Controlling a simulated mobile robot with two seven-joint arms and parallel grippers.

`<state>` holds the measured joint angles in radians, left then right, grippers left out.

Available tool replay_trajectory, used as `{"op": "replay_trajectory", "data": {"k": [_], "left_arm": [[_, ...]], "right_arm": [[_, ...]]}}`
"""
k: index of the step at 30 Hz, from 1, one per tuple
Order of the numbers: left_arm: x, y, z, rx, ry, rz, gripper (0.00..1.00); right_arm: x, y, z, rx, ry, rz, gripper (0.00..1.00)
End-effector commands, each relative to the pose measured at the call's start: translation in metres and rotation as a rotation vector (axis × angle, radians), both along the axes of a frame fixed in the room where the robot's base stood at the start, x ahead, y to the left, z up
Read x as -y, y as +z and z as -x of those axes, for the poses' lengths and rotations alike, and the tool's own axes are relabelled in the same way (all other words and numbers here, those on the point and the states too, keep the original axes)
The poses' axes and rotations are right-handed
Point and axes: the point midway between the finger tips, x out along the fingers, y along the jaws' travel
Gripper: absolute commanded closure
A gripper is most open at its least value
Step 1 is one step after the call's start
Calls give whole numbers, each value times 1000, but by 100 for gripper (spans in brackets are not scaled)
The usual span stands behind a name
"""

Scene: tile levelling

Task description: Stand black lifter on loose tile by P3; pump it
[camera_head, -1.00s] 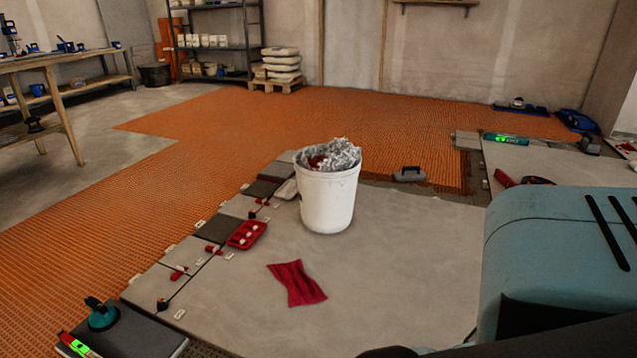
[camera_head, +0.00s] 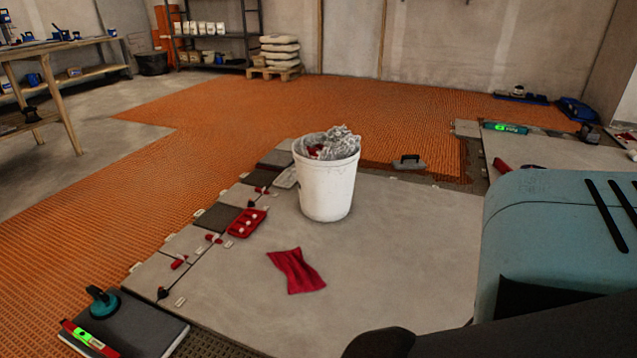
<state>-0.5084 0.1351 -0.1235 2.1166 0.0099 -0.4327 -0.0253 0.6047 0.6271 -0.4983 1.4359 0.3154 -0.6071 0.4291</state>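No thing that I can clearly name as the black lifter shows. A small dark object (camera_head: 589,133) at the far right could be it, but it is too small to tell. A dark loose tile (camera_head: 140,331) lies at the lower left. A teal round suction cup (camera_head: 103,303) and a red level with a green display (camera_head: 88,338) rest on it. Small white tags lie along the tile row, and I cannot read which is P3. Neither gripper shows; part of my own teal and black arm fills the lower right.
A white bucket (camera_head: 326,188) with crumpled plastic stands on the large grey slab (camera_head: 400,255). A red cloth (camera_head: 296,270) and a red tray (camera_head: 247,222) lie nearby. Orange matting (camera_head: 250,115) covers the floor behind. A workbench (camera_head: 60,60) stands at the left.

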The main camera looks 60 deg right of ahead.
Motion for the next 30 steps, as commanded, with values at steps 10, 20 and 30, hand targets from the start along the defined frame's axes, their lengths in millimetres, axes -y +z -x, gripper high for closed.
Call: {"op": "replay_trajectory", "data": {"k": [10,20,30], "left_arm": [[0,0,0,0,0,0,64],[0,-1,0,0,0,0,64],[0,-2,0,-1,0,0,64]], "right_arm": [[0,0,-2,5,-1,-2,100],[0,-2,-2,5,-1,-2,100],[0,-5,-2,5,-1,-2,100]]}}
